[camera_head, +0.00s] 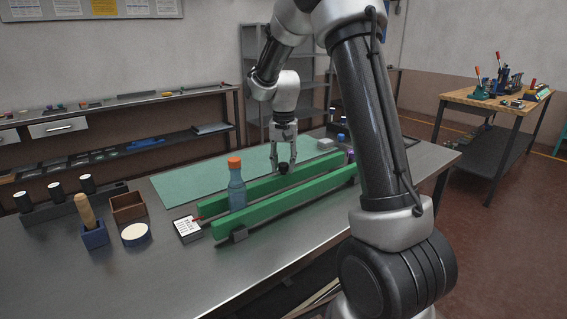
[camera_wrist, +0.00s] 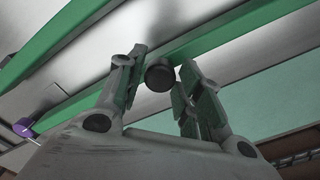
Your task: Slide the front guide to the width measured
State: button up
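Two long green guide rails lie side by side on the metal table: a near guide (camera_head: 300,199) and a far guide (camera_head: 262,187). A black knob (camera_head: 284,168) stands on the far guide and also shows in the wrist view (camera_wrist: 159,75). A blue bottle (camera_head: 237,190) with an orange cap stands between the guides at their left end. My gripper (camera_head: 283,163) points down at the knob. In the wrist view its fingers (camera_wrist: 163,78) are apart, one on each side of the knob, with a small gap on the right.
A white card-like gauge (camera_head: 187,229) with a red tip lies left of the guides. A blue holder (camera_head: 95,236) with a wooden handle, a brown box (camera_head: 128,207) and a round pot (camera_head: 135,234) stand further left. A green mat (camera_head: 185,180) lies behind the guides.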

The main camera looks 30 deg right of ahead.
grip_shut()
jog(key=shift+s+d, duration=0.2)
jog(key=shift+s, duration=1.05)
jog(key=o, duration=0.6)
grip_release()
jog(key=shift+s, duration=0.1)
jog(key=shift+c, duration=0.2)
notch_tip(320, 180, up, 12)
